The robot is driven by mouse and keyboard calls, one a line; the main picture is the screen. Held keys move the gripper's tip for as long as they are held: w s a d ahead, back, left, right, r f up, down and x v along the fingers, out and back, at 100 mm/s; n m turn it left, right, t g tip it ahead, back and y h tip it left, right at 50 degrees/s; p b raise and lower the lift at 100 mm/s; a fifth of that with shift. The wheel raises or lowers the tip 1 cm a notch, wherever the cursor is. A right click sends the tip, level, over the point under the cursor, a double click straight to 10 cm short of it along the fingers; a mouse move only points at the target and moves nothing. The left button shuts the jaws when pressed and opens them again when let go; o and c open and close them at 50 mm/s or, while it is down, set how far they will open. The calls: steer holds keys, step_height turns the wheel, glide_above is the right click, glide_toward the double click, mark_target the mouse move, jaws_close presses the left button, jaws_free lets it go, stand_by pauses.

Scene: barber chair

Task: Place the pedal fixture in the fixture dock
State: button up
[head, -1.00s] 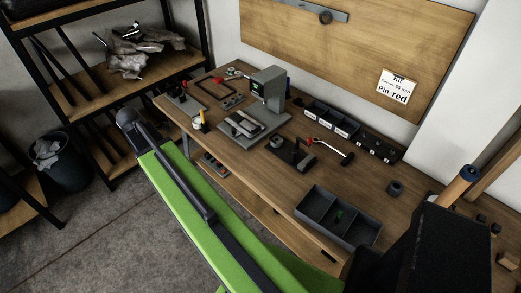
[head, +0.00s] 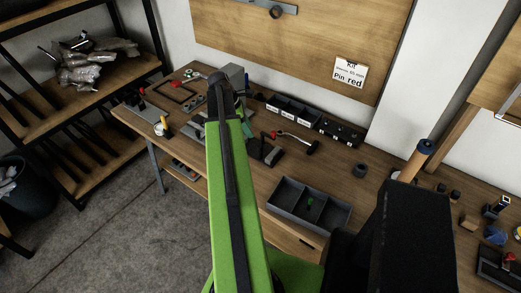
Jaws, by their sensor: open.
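A dark block-like fixture (head: 267,153) sits on the workbench, just right of my arm; I cannot tell for sure that it is the pedal fixture. Beside it lies a silver crank with a red end and a black end (head: 312,148). A grey press (head: 234,73) stands behind my arm, its grey base plate (head: 197,132) mostly hidden. I cannot pick out the fixture dock with certainty. My green arm reaches up the middle of the head view, its black end joint in front of the press. My gripper fingers do not show.
A grey divided tray (head: 284,205) with a small green piece stands at the bench's front edge. Labelled black bins (head: 294,113) line the back. A dark round part (head: 360,170) stands to the right. A shelf rack (head: 70,110) is at left. Bare bench lies right of the tray.

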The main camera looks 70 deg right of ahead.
mark_target(259, 146)
steer(key=b+x, duration=0.7)
steer(key=x, duration=0.2)
steer(key=shift+f, duration=0.3)
steer(key=shift+r, duration=0.1)
steer(key=b+x, duration=0.5)
steer(key=shift+s+a+f, duration=0.1)
steer(key=shift+a+f, duration=0.05)
steer(key=shift+f, duration=0.1)
steer(key=shift+r, duration=0.2)
jaws_close()
